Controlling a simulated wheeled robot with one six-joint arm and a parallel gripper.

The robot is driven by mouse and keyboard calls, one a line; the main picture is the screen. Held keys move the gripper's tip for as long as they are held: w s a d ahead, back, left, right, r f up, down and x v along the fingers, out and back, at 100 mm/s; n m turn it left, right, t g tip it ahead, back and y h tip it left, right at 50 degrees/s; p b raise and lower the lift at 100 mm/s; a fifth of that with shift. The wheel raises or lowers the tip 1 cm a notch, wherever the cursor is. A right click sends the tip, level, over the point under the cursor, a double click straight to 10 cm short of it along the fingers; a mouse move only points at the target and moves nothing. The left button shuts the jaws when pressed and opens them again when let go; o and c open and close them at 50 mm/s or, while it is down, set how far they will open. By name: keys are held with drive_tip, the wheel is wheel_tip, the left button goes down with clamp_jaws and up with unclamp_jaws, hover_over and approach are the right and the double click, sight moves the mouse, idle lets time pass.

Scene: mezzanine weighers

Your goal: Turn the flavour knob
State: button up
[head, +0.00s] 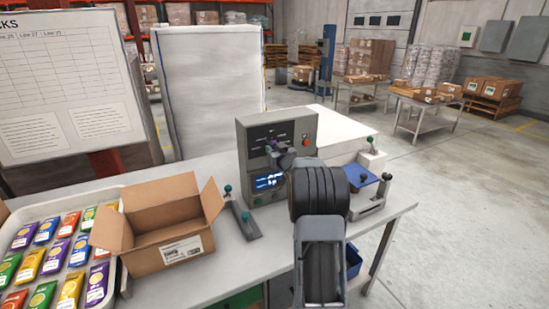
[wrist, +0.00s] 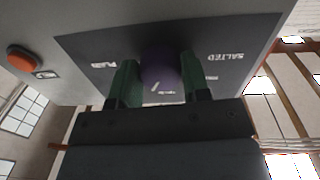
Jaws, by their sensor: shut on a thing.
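The flavour knob (wrist: 160,67) is a round purple knob on the dark panel (wrist: 85,45) of the grey control box (head: 248,140). In the wrist view my gripper (wrist: 160,80) has one green finger on each side of the knob and is shut on it. A pale pointer line shows low on the knob. The label at the right reads SALTED; the label at the left is partly hidden by a finger. In the head view the knob (head: 271,143) is small and partly covered by my gripper (head: 281,154).
A red button (head: 306,140) sits right of the knob on the box. A lit blue display (head: 269,181) is below. An open cardboard box (head: 160,254) and a tray (head: 112,292) of colourful packets stand left on the table. Small levers stand beside the box.

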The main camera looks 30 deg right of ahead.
drive_tip(key=n+b, duration=0.5)
drive_tip(key=n, duration=0.3)
drive_tip(key=n+y+b, duration=0.1)
drive_tip(key=n+b, duration=0.5)
drive_tip(key=n, duration=0.2)
drive_tip(key=n+b, duration=0.5)
drive_tip(key=n, duration=0.3)
drive_tip(key=shift+d+r+n+b, duration=0.2)
drive_tip(key=shift+d+n+b, duration=0.05)
drive_tip(key=shift+n+b, duration=0.15)
drive_tip(key=shift+n, duration=0.3)
drive_tip(key=o, duration=0.9)
drive_tip(key=shift+s, duration=0.1)
drive_tip(key=s+b, duration=0.1)
drive_tip(key=s, duration=0.3)
drive_tip(key=s+a, duration=0.1)
drive_tip(key=s, duration=0.4)
drive_tip(key=s+b, duration=0.1)
drive_tip(key=s, duration=0.3)
drive_tip(key=shift+s+a+f+b, duration=0.2)
drive_tip(key=shift+s+b, duration=0.1)
